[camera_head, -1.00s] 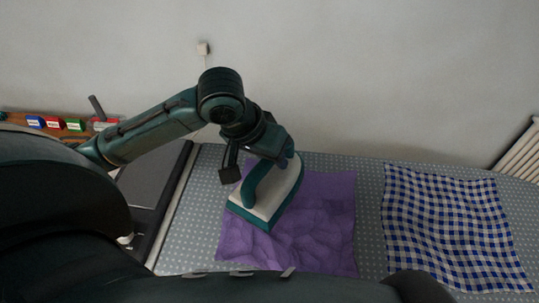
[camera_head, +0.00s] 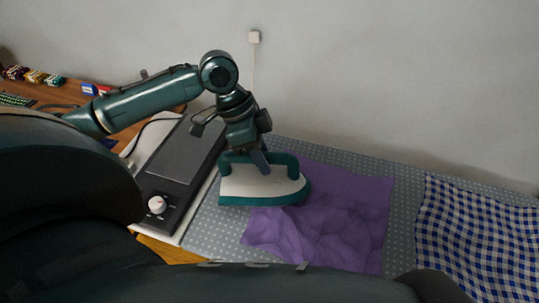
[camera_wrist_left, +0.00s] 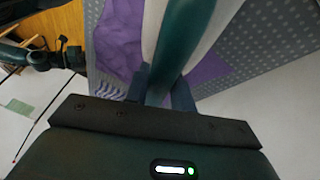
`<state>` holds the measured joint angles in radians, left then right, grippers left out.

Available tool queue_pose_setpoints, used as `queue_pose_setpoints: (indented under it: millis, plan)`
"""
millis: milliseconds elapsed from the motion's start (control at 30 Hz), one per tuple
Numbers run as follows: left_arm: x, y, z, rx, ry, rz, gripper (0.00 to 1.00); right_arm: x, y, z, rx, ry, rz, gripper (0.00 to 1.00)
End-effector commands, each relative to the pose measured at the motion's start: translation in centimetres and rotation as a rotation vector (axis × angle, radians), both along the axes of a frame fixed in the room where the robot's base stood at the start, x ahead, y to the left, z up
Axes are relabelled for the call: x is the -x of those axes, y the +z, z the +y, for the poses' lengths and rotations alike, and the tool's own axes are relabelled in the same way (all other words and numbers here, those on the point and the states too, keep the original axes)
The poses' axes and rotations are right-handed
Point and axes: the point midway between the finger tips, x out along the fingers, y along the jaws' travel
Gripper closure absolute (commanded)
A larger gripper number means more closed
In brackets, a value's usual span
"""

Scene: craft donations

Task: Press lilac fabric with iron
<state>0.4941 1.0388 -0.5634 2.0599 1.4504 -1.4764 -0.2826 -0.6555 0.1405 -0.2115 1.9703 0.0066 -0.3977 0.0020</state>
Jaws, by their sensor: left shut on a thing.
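The lilac fabric (camera_head: 345,215) lies on the dotted grey ironing surface, with wrinkles showing in its front part. The teal and white iron (camera_head: 255,186) is over the fabric's left part and the bare surface beside it, its nose pointing right. I cannot tell whether its sole touches the cloth. My left gripper (camera_head: 254,160) is shut on the iron's handle. The handle (camera_wrist_left: 182,40) also shows between the fingers in the left wrist view, with the lilac fabric (camera_wrist_left: 120,35) beyond. The iron hides part of the fabric. My right gripper is not in view.
A blue and white checked cloth (camera_head: 470,235) lies to the right. A dark flat device with a knob (camera_head: 157,205) stands left of the ironing surface. A wooden table (camera_head: 50,95) with small coloured items is at the far left.

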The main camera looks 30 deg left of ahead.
Motion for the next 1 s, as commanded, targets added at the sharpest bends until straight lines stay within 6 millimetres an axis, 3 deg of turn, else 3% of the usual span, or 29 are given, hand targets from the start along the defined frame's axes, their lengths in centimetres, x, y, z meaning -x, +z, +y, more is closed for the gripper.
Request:
queue_pose_setpoints:
  millis: [333, 700, 1000]
  plan:
    - [0.1, 0.2, 1.1, 0.014, -0.253, -0.006, 1.0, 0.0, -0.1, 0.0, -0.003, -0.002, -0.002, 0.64]
    - [0.1, -1.7, 1.2, 0.015, -0.277, -0.009, 1.0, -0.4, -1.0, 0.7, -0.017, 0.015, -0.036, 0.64]
    - [0.1, -1.6, 1.2, 0.015, -0.276, -0.008, 1.0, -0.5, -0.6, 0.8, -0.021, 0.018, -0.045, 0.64]
